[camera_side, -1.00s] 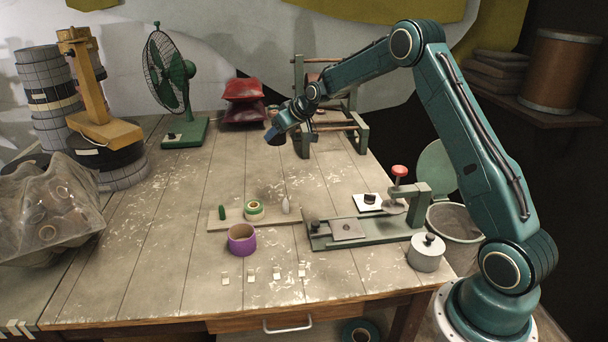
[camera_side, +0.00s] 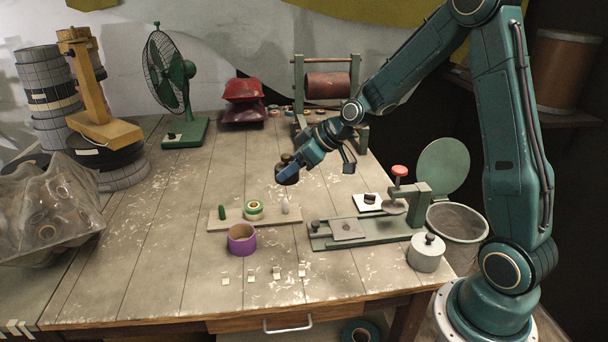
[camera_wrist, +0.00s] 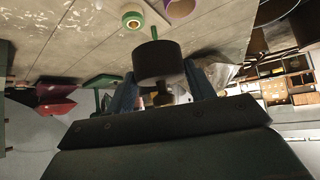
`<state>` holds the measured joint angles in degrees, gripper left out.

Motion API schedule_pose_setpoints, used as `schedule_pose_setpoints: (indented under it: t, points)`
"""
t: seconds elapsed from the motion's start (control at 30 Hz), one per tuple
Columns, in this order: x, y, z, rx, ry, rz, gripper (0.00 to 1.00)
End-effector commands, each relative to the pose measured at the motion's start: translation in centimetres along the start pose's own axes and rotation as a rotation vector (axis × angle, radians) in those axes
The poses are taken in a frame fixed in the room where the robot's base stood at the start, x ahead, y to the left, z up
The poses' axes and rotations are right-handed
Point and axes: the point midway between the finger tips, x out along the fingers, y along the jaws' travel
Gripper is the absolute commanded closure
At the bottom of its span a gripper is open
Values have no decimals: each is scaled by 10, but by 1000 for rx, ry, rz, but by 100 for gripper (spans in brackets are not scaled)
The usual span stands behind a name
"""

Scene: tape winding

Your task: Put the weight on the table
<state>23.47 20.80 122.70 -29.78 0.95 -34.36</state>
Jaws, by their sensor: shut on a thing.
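A dark cylindrical weight (camera_wrist: 158,60) with a brass-coloured stem is between the blue fingers of my gripper (camera_wrist: 165,90) in the wrist view. In the side view the dark weight (camera_side: 288,176) hangs at the tip of my gripper (camera_side: 296,166), held in the air above the wooden table (camera_side: 170,240). My gripper is shut on it. The space below the weight to the table top looks clear, but its exact height cannot be told.
A board (camera_side: 226,219) holds a green tape roll (camera_side: 255,209); a purple roll (camera_side: 241,239) stands in front. A green press (camera_side: 365,233), a silver canister (camera_side: 427,256) and a white plate (camera_side: 366,204) with a dark piece are to the right. The table's left middle is free.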

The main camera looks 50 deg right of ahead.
Motion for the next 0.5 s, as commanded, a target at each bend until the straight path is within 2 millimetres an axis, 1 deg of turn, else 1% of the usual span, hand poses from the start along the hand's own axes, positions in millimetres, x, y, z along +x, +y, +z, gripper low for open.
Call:
schedule_pose_setpoints:
  t: [0.03, 0.1, 0.2, 0.37, 0.5]
  points:
    - [-3, -6, 1, -8, 3, -5, 86]
    - [-5, -11, 3, -14, 3, -12, 86]
    - [-7, -15, 4, -18, 4, -16, 86]
    - [-7, -16, 5, -19, 4, -17, 86]
    - [-3, -16, 8, -18, 3, -18, 86]
